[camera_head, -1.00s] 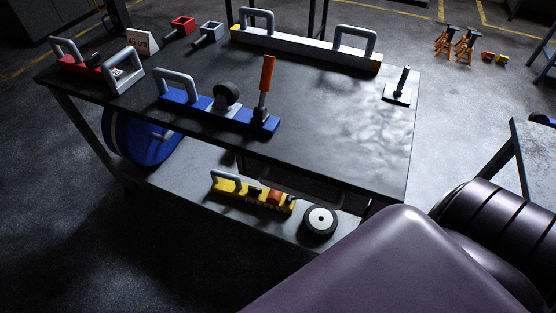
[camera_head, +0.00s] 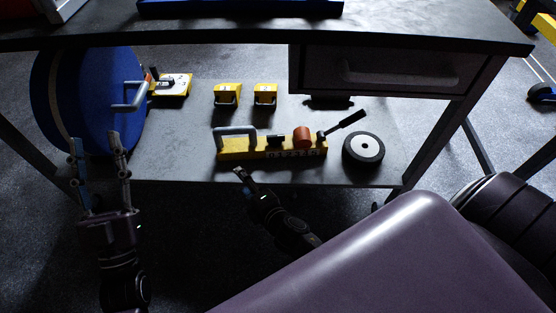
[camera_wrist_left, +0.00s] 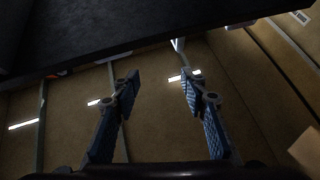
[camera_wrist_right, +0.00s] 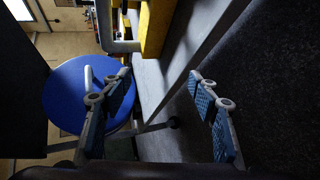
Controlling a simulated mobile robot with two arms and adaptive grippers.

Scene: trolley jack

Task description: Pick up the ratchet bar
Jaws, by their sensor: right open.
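A yellow bar (camera_head: 245,154), which looks like the ratchet bar, lies on the trolley's lower shelf. It carries a grey handle (camera_head: 236,131) at its left, a black block, an orange cylinder (camera_head: 302,137) and a black lever at its right. My right gripper (camera_head: 243,178) is open just in front of the shelf edge, apart from the bar near its left end. In the right wrist view the bar (camera_wrist_right: 155,28) and its handle (camera_wrist_right: 118,44) show beyond the open, empty fingers (camera_wrist_right: 160,77). My left gripper (camera_head: 95,140) is open and empty before the blue disc.
A large blue disc (camera_head: 90,100) stands at the shelf's left. A black-and-white wheel (camera_head: 363,149) is right of the bar. Two yellow blocks (camera_head: 227,95) and a yellow plate (camera_head: 174,84) stand behind. The tabletop (camera_head: 430,35) and drawer (camera_head: 395,75) overhang the shelf.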

